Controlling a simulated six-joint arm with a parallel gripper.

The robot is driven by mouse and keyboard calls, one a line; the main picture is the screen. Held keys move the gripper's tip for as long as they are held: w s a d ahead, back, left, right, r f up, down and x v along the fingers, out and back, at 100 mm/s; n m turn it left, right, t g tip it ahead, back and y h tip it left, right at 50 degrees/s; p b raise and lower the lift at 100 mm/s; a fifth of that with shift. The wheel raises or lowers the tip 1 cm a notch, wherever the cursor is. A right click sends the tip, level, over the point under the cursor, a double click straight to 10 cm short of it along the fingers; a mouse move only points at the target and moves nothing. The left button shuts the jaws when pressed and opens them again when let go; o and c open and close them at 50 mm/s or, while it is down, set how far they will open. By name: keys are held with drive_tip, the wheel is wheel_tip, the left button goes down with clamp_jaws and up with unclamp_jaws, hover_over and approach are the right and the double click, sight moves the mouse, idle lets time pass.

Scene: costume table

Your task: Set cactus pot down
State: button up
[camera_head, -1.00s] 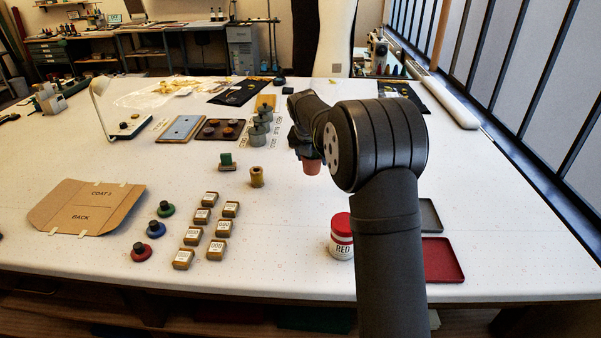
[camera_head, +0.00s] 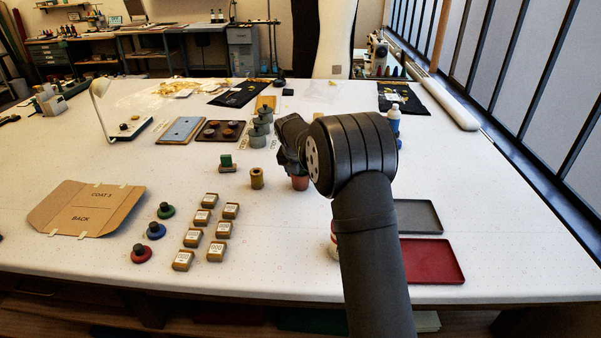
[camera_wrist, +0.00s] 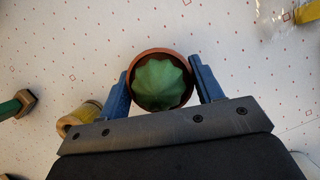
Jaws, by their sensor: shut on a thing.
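The cactus pot (camera_head: 300,183) is a small terracotta pot at the lower end of my gripper in the head view. In the wrist view the green ribbed cactus (camera_wrist: 161,84) sits inside the round pot rim (camera_wrist: 135,92). My gripper (camera_wrist: 162,86) has its two blue fingers closed against the pot's left and right sides. In the head view my dark gripper (camera_head: 290,150) partly hides the pot's top. The pot looks upright over the white table (camera_head: 250,215). I cannot tell whether its base touches the table.
A brass spool (camera_head: 257,178) stands just left of the pot, and a green-topped stamp (camera_head: 227,162) lies farther left. Grey-green canisters (camera_head: 262,125) stand behind. A grey tray (camera_head: 418,217) and a red tray (camera_head: 432,262) lie right of my arm. Bare table lies in front of the pot.

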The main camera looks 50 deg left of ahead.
drive_tip(key=o, duration=1.1)
drive_tip(key=v, duration=1.2)
drive_tip(key=shift+r, duration=0.15)
drive_tip(key=x, duration=1.2)
drive_tip(key=shift+r, duration=1.75)
